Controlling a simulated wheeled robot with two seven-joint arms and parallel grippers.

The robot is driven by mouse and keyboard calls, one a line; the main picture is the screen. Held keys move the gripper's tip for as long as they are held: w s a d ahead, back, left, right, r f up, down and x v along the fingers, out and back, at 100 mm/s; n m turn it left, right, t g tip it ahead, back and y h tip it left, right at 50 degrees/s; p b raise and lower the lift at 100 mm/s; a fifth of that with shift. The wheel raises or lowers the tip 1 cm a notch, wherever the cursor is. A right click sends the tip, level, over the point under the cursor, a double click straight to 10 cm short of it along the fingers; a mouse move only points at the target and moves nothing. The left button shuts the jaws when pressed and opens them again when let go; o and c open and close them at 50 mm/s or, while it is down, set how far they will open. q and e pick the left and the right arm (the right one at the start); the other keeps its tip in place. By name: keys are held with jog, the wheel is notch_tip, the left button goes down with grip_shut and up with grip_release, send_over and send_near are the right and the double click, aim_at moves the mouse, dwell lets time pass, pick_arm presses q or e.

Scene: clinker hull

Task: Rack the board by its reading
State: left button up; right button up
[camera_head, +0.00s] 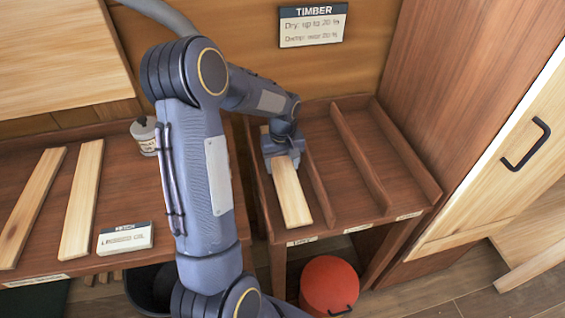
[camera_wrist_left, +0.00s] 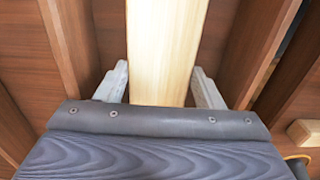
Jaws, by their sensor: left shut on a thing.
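A pale board (camera_head: 293,195) lies lengthwise in the leftmost bay of the brown rack (camera_head: 353,165), its near end close to the front edge. My left gripper (camera_head: 284,150) reaches down over the board's far part and is shut on it. In the left wrist view the board (camera_wrist_left: 163,45) runs between the two grey fingers (camera_wrist_left: 161,92). The other rack bays look empty. A TIMBER sign (camera_head: 312,25) on the wall reads dry up to 20 %, damp over 20 %. My right gripper is not in view.
Two pale boards, one at the far left (camera_head: 30,205) and one beside it (camera_head: 82,200), lie on the left bench with a white-labelled block (camera_head: 125,238) and a grey-lidded can (camera_head: 146,135). A red round container (camera_head: 328,285) stands below the rack. A cabinet door (camera_head: 510,160) is at right.

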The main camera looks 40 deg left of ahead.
pick_arm(q)
jog(key=shift+f, duration=0.3)
jog(key=o, duration=1.2)
notch_tip(320, 180, up, 7)
jog(key=shift+r, duration=0.2)
jog(key=shift+s+d+r, duration=0.2)
jog(key=shift+r, duration=0.3)
jog(key=s+d+r+m+t+h, duration=0.2)
jog(key=s+d+r+m, duration=0.1)
jog(key=s+d, duration=0.5)
jog(key=s+d+r+m+t+h, duration=0.1)
jog(key=s+d+r+m+t, duration=0.2)
jog(key=s+d, duration=0.5)
jog(key=s+r+m, duration=0.1)
jog(key=s+m, duration=0.1)
jog(key=s, duration=0.2)
jog(key=shift+s+d+r+m+t+h+p, duration=0.2)
jog(key=shift+s+m+t+h+p, duration=0.1)
jog(key=shift+h, duration=0.1)
